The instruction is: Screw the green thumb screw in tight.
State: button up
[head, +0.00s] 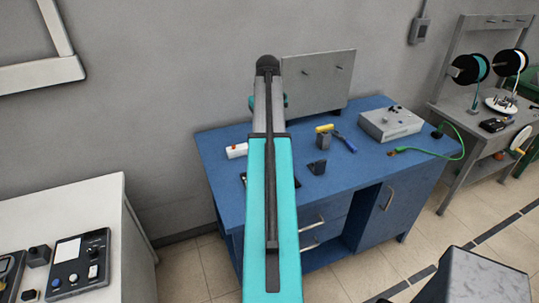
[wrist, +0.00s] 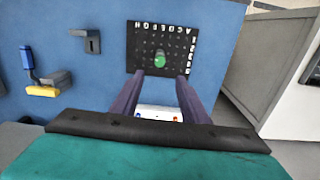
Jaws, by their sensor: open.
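The green thumb screw (wrist: 160,60) sits on a black board (wrist: 146,42) marked with letters and numbers, seen in the wrist view. The board lies on the blue bench. My gripper (wrist: 160,76) is open, its two dark fingers apart on either side below the screw in the picture. The screw appears between and beyond the fingertips, and nothing is held. Whether the screw is seated cannot be told. In the head view my arm hides the screw and most of the board.
A white box with red and blue spots (wrist: 160,113) shows between my fingers. A dark bracket (wrist: 93,41) and a grey holder with a yellow-and-blue tool (wrist: 40,78) stand left of the board. A grey instrument (head: 390,123) with a green cable (head: 430,153) stands at the bench's right.

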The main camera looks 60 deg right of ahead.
jog(key=shift+r, duration=1.65)
jog(key=w+a+f+n, duration=0.1)
jog(key=w+a+f, duration=0.55)
jog(key=a, duration=0.25)
jog(key=w+a+f+n, duration=0.1)
jog(key=w+a+f, duration=0.5)
jog(key=a, duration=0.4)
jog(key=w+a+f+n, duration=0.2)
jog(key=w+a+f, duration=0.3)
jog(key=a+f, duration=0.35)
jog(key=s+a+f+n, duration=0.1)
jog(key=a+f, duration=0.4)
jog(key=a, duration=0.6)
jog(key=s+a+f+n, duration=0.15)
jog(key=a+f, duration=0.35)
jog(key=a, duration=0.5)
jog(key=s+a+f+n, duration=0.1)
jog(key=a+f, duration=0.4)
jog(key=a, duration=0.6)
jog(key=s+f+g+b, duration=0.2)
jog(key=s+f+b, duration=0.4)
jog(key=s+f, duration=0.7)
jog(key=s+f+g+b, duration=0.3)
jog(key=s+f+b, duration=0.4)
jog(key=s+f, duration=0.6)
notch_tip(320, 180, down, 6)
jog(key=shift+s+a+g, duration=0.3)
